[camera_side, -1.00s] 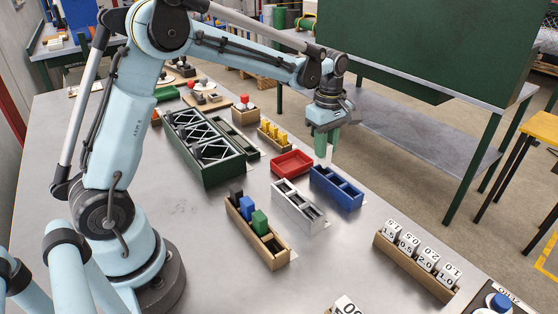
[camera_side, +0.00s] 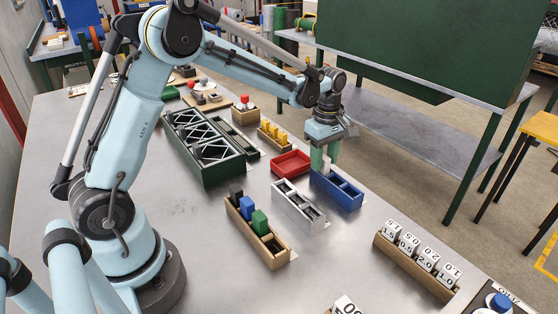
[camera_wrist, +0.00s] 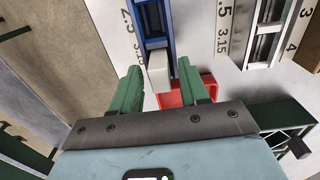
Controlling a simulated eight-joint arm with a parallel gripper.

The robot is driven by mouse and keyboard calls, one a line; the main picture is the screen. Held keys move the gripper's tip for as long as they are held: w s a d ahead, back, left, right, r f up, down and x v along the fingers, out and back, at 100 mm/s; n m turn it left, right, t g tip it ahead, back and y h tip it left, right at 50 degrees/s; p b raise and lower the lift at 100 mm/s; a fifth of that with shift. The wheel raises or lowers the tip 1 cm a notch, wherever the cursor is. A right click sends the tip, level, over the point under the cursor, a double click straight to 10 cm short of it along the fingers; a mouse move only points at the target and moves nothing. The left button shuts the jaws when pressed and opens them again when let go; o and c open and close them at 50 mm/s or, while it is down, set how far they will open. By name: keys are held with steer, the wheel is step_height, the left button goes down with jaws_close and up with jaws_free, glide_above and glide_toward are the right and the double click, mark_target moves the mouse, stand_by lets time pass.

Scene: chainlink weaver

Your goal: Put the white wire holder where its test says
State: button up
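The white wire holder (camera_wrist: 158,72) is a small pale block at the end of the blue tray (camera_wrist: 152,22) in the wrist view. In the side view it shows as a light patch (camera_side: 326,165) under my gripper (camera_side: 324,158), at the far-left end of the blue tray (camera_side: 347,192). In the wrist view the two green fingers of my gripper (camera_wrist: 160,80) stand apart, one on each side of the block, with gaps showing. How deep the block sits in the tray is hard to tell.
A red tray (camera_side: 291,163) and a grey-white tray (camera_side: 298,207) stand beside the blue one. A wooden box (camera_side: 258,237) holds black, blue and green blocks. A rack of number cubes (camera_side: 415,265) stands at right. The table's far edge lies behind the blue tray.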

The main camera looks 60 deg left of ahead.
steer(key=shift+o, duration=0.7)
step_height(320, 180, up, 12)
steer(key=shift+s, duration=0.15)
steer(key=s+d+f+m+t, duration=0.1)
steer(key=s+m+t, duration=0.2)
steer(key=s+m, duration=0.5)
steer(key=s+d+f+m+t, duration=0.2)
steer(key=s+m+t, duration=0.2)
steer(key=s+m, duration=0.5)
steer(key=shift+s+d+f+m, duration=0.15)
steer(key=shift+d+m, duration=0.1)
steer(key=shift+m, duration=0.25)
